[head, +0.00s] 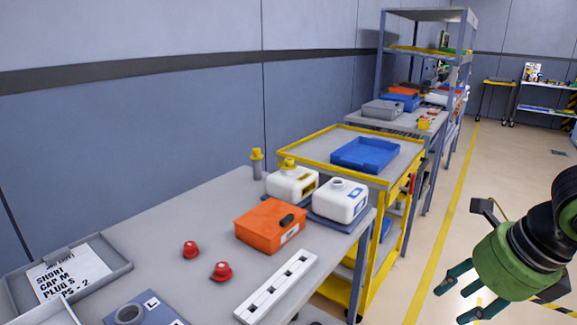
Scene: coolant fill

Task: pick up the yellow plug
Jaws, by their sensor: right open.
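A small yellow plug-like piece (256,154) tops a grey upright cylinder (257,170) at the back edge of the grey workbench. I cannot tell whether it is separate from the cylinder. Another yellow piece, which looks like a cap (288,163), sits on the left white jug (290,184). My right gripper (450,305) is at the lower right, open and empty, with its dark teal fingers over the floor. It is well apart from the bench and both yellow pieces. My left gripper is not in view.
The workbench (150,225) holds an orange box (268,225), a second white jug (341,201), two red caps (221,271), a white slotted bar (277,287) and a grey tray (120,267). A yellow cart (312,141) with a blue tray (365,155) stands behind.

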